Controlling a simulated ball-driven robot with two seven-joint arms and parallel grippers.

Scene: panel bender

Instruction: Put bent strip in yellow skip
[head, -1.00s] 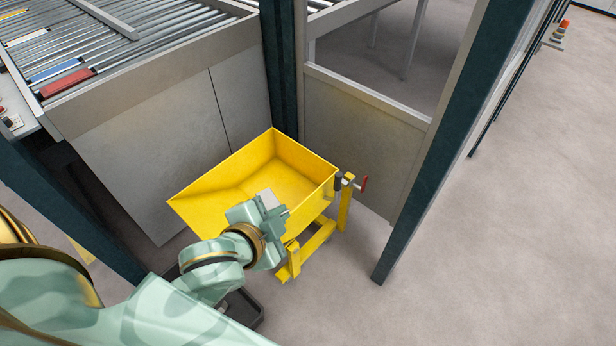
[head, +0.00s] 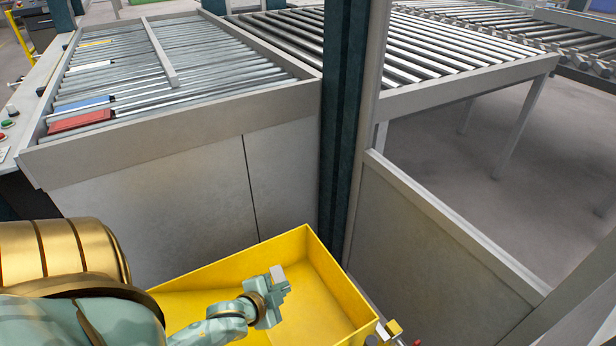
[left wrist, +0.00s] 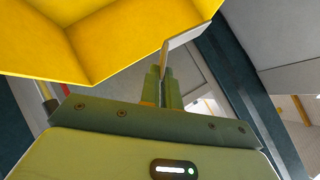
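The yellow skip (head: 318,290) is an open, slanted tub at the lower middle of the head view. It fills the upper left of the left wrist view (left wrist: 120,45). My left gripper (head: 280,287) appears over the skip's opening in the head view. In the left wrist view its fingers (left wrist: 163,75) are close together on the bent strip (left wrist: 188,40), a thin light-grey piece with an angled bend. The strip also shows as a small pale piece (head: 277,273) in the head view. How high it is above the skip floor I cannot tell. My right gripper is out of view.
A dark green post (head: 342,130) stands just behind the skip. A grey-panelled roller table (head: 170,130) is at the left, with red (head: 80,121) and blue (head: 82,104) pieces on it. A low panel (head: 440,250) closes the right side.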

